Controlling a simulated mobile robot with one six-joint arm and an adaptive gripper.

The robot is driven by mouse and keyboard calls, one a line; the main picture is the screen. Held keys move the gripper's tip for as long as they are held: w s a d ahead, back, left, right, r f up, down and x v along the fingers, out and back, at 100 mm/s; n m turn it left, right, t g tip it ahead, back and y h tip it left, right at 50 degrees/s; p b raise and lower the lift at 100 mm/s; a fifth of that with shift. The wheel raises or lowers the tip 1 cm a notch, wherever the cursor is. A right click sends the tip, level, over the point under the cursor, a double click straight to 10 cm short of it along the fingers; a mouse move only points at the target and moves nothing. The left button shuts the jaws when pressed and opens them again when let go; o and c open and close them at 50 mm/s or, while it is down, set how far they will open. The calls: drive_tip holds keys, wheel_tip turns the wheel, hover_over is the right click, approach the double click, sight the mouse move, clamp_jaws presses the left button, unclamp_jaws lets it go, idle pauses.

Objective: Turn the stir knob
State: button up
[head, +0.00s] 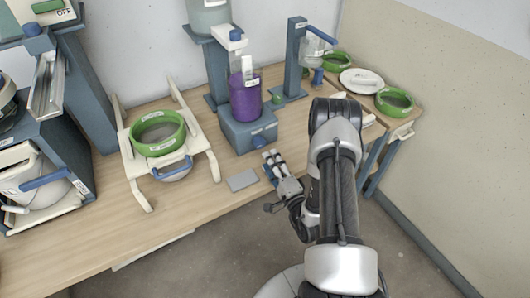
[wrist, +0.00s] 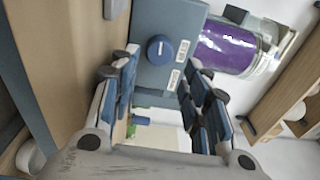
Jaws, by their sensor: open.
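The stir knob is a round blue knob (head: 258,141) on the front of a blue-grey base (head: 236,131). A clear vessel of purple glaze (head: 245,98) stands upright on that base. In the wrist view the knob (wrist: 160,48) faces me, with a pale mark on it, and the purple vessel (wrist: 228,46) lies to its right. My gripper (head: 271,160) is open and empty, in front of the base and just below the knob in the head view. In the wrist view its fingers (wrist: 158,80) spread to either side below the knob, apart from it.
A grey plate (head: 242,181) lies on the wooden bench left of my gripper. A green-rimmed sieve on a white stand (head: 139,168) is further left. A blue stand (head: 295,58) rises behind to the right. Green rings (head: 394,101) sit at the right end.

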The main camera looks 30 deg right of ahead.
drive_tip(key=shift+s+a, duration=0.1)
drive_tip(key=shift+s, duration=1.7)
